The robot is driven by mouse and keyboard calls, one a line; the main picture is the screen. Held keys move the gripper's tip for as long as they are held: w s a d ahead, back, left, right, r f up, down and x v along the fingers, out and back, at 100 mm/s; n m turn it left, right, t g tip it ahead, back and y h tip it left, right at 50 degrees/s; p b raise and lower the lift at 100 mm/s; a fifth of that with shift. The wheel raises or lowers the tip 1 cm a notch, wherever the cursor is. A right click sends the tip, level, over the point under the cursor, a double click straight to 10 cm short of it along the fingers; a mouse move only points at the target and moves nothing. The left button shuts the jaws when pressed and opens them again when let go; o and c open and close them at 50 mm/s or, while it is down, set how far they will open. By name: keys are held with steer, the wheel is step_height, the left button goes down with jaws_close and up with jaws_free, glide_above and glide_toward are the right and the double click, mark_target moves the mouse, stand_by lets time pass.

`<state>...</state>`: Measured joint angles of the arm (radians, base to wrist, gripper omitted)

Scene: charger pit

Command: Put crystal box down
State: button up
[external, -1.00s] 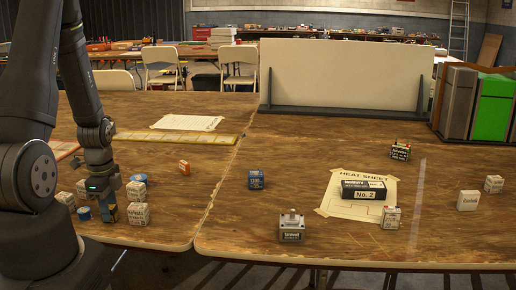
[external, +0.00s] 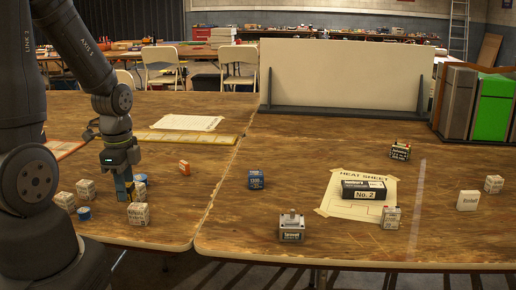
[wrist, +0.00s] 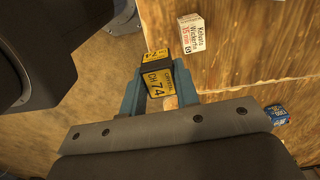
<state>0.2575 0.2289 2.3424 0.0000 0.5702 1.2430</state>
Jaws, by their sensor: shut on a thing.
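The crystal box is yellow and black, marked "CRYSTAL CH 74" (wrist: 159,76). In the wrist view it sits between the two blue-grey fingers of my gripper (wrist: 160,92), which is shut on it. In the external view my gripper (external: 124,188) points down over the left table, among small boxes. There the crystal box is mostly hidden by the fingers. I cannot tell the exact gap between the box and the table.
A white labelled box (external: 138,214) stands just in front of my gripper. White boxes (external: 86,189) and a blue roll (external: 84,213) are to its left. An orange box (external: 184,167) lies to the right. The left table's middle is mostly clear.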

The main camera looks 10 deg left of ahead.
steer(key=shift+s+d+r, duration=0.2)
steer(key=shift+d+r, duration=0.1)
steer(key=shift+d, duration=0.15)
steer(key=shift+s+d+r, duration=0.2)
steer(key=shift+d+r, duration=0.05)
steer(key=shift+d, duration=0.15)
steer(key=w+d+r, duration=0.1)
steer(key=w+d, duration=0.5)
steer(key=d, duration=0.4)
steer(key=w+d, duration=0.6)
steer(key=d, duration=0.3)
steer(key=s+d, duration=0.1)
steer(key=d, duration=2.2)
glide_above(301, 203)
steer(key=shift+m, duration=0.4)
step_height(301, 203, down, 8)
steer(key=shift+s+r, duration=0.15)
steer(key=shift+f, duration=2)
steer(key=shift+f, duration=0.2)
